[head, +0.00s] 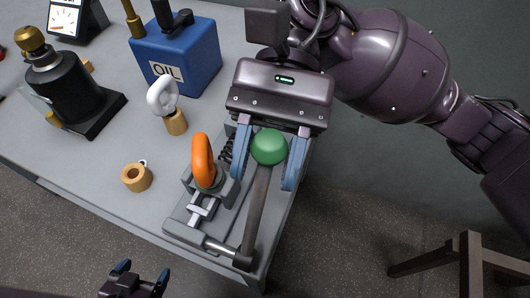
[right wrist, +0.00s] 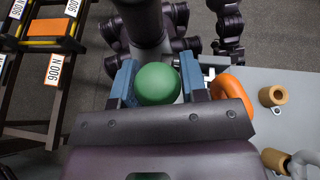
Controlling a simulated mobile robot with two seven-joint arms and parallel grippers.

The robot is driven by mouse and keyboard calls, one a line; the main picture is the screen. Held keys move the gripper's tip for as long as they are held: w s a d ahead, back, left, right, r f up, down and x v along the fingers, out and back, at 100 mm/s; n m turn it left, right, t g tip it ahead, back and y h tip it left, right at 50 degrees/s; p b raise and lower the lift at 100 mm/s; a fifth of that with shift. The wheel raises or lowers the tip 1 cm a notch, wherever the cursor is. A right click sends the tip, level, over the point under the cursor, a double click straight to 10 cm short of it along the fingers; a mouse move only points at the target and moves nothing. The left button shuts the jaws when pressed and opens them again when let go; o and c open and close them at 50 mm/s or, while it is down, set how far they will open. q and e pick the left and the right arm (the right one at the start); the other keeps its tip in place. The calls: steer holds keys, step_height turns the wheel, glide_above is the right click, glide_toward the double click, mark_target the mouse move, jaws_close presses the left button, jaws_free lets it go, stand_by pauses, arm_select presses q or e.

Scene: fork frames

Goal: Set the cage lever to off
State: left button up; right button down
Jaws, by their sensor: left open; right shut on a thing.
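The lever (head: 257,205) is a grey bar with a green ball knob (head: 269,147) on its upper end. Its lower end joins a pivot at the front corner of a grey metal fixture (head: 185,222) on the table. My right gripper (head: 265,178) is shut on the green knob, with one blue finger on each side. The knob also shows between the fingers in the right wrist view (right wrist: 157,84). An orange ring (head: 203,160) stands upright in the fixture, left of the lever. My left gripper (head: 134,278) is open and empty, low in the head view, off the table's front edge.
On the grey table (head: 95,172) are a wooden ring (head: 137,177), a white ring on a wooden peg (head: 163,98), a blue oil can (head: 180,58) and a black device with a brass knob (head: 62,90). A dark stool (head: 465,262) stands at the right.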

steer(key=c, duration=0.7)
jaws_free()
steer(key=shift+w+f, duration=0.1)
steer(key=v, duration=1)
steer(key=shift+w+d, duration=0.1)
steer(key=shift+w, duration=0.25)
